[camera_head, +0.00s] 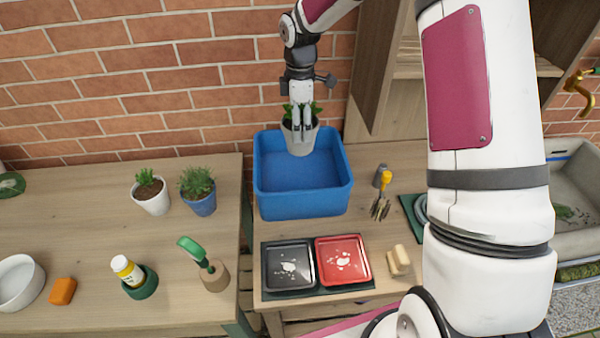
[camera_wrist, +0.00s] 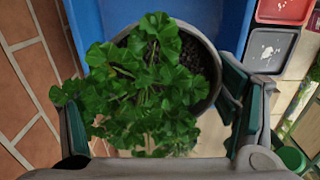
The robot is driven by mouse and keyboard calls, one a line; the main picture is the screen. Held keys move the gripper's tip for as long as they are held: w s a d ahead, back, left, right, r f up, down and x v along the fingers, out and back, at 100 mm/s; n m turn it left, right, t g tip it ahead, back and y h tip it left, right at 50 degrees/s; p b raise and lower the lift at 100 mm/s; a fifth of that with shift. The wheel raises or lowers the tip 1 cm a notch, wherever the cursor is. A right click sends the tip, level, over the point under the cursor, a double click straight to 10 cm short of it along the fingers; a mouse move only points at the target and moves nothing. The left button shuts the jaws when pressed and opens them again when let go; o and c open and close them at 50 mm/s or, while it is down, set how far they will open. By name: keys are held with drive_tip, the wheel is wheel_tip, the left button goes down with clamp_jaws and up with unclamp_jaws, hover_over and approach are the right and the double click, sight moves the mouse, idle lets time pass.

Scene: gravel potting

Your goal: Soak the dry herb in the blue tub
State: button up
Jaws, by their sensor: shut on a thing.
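A blue tub (camera_head: 290,204) stands at the back of the right-hand table, against the brick wall. My gripper (camera_head: 302,130) is shut on a grey pot (camera_head: 299,146) with a leafy green herb (camera_head: 312,106), at the tub's back edge. The pot is upright; whether it hangs above the tub floor or touches it, I cannot tell. In the wrist view the herb (camera_wrist: 145,75) fills the middle, with dark soil showing beside it. The fingers lie on both sides of the pot (camera_wrist: 213,75), and part of the blue tub (camera_wrist: 235,20) shows behind.
Two other potted plants, one in a white pot (camera_head: 152,198) and one in a blue pot (camera_head: 200,202), stand on the left table. A black tray (camera_head: 287,285) and a red tray (camera_head: 362,262) lie in front of the tub. A hand fork (camera_head: 380,207) lies right of it.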

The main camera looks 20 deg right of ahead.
drive_tip(key=shift+r, duration=0.15)
idle(0.4)
drive_tip(key=shift+r, duration=1.4)
